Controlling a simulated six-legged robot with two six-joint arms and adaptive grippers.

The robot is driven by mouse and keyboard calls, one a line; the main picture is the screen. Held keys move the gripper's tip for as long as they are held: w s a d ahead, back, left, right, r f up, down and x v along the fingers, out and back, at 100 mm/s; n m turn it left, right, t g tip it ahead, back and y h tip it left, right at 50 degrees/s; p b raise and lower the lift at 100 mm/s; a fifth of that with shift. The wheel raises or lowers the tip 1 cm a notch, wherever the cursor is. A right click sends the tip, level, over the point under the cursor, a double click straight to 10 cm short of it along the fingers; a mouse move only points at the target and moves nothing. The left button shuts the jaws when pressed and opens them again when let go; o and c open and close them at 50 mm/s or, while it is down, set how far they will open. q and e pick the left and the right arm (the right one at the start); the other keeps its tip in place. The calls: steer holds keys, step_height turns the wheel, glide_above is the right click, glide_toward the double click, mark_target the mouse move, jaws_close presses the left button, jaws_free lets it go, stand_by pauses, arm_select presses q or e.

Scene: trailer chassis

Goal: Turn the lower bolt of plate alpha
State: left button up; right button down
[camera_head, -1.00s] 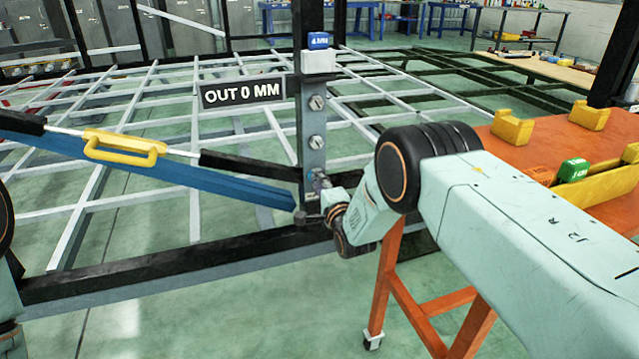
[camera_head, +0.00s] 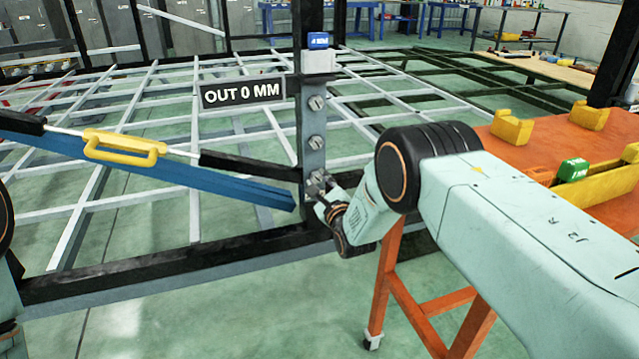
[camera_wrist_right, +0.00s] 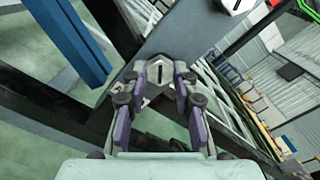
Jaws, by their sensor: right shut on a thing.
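The grey bolt plate (camera_head: 309,122) stands upright on the dark post, with slotted bolts in a vertical row. The upper bolt (camera_head: 316,102) and the middle bolt (camera_head: 316,142) are plain to see in the head view. The lower bolt is mostly hidden there by my right gripper (camera_head: 321,188), which reaches in from the right. In the right wrist view the lower bolt (camera_wrist_right: 159,73) shows its slot between the fingertips of my right gripper (camera_wrist_right: 161,80), which is shut on it. My left gripper is not in view.
A black sign (camera_head: 243,92) reading OUT 0 MM is beside the plate. An orange table (camera_head: 545,145) with yellow blocks and a green box (camera_head: 573,170) stands at the right.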

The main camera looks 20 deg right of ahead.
steer(key=shift+s+f+m, duration=0.2)
steer(key=shift+f+m, duration=0.2)
steer(key=shift+m, duration=0.5)
steer(key=c, duration=1.4)
jaws_free()
steer(key=o, duration=0.4)
steer(key=shift+w+r, duration=0.15)
steer(key=shift+r, duration=0.15)
steer(key=shift+c, duration=0.2)
steer(key=s, duration=1.2)
steer(key=shift+d, duration=0.2)
